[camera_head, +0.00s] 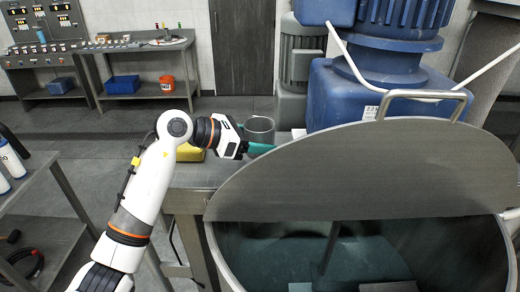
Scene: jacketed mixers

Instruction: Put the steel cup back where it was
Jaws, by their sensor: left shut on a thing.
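The steel cup (260,128) is a small grey, open-topped cylinder standing upright beside the mixer, above the steel table (200,178). My left gripper (261,147) reaches in from the left, and its teal fingers are shut on the cup at its lower part. The cup's base is hidden by the fingers, so I cannot tell whether it touches the table. My right gripper is not in view.
The big open mixer vessel has a raised steel lid (370,170) close to the right of the gripper. Blue motor housing (345,95) stands behind it. A yellow object (188,154) lies on the table behind my arm. A shelf rack (40,190) is at left.

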